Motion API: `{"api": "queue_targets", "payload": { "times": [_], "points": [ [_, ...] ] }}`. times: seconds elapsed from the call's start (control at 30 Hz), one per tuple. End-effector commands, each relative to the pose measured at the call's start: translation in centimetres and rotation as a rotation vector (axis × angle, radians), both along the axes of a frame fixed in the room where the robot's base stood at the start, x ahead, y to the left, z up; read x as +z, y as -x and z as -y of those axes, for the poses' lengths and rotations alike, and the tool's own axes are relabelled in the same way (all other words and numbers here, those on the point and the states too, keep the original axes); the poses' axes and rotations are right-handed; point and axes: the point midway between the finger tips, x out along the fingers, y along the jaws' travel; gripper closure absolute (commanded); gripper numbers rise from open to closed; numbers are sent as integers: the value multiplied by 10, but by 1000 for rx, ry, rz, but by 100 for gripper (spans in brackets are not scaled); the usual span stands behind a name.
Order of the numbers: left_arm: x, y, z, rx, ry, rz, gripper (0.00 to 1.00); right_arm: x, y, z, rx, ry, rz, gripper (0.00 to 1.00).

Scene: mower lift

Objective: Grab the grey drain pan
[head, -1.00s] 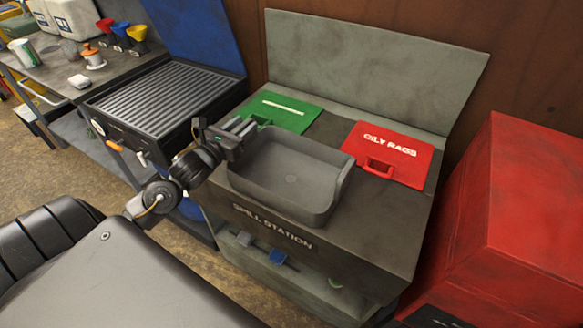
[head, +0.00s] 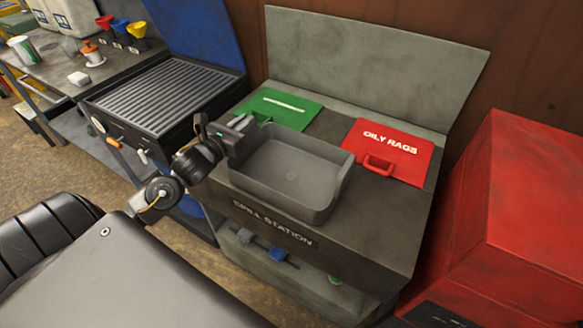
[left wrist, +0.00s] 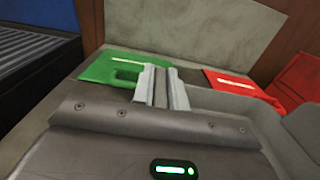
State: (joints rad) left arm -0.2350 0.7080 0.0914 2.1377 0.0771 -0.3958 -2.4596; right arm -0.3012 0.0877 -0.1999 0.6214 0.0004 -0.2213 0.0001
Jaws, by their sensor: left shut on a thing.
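The grey drain pan (head: 290,172) sits on the top of the spill station bench, in the middle of the head view. My left gripper (head: 244,127) is at the pan's left back corner, shut on its rim. In the left wrist view the two pale fingers (left wrist: 160,88) are close together, and part of the pan (left wrist: 225,103) shows to their right. The exact contact on the rim is partly hidden by the gripper. My right gripper is not in view.
A green lid (head: 278,108) lies behind the pan and a red oily rags lid (head: 388,152) to its right. A red cabinet (head: 530,200) stands at the right. A ribbed black bench (head: 165,95) is at the left. The bench has a grey back panel (head: 370,70).

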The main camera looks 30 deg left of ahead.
Motion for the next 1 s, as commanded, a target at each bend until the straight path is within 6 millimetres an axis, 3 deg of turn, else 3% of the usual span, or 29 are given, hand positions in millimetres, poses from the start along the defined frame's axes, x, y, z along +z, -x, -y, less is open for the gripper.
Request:
{"api": "queue_targets", "payload": {
  "times": [0.6, 1.0],
  "points": [
    [0, 0, 0, 0, 0, 0, 100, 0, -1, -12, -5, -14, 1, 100],
    [2, 0, 0, 1, 2, 4, 100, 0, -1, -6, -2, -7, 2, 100]
  ]
}}
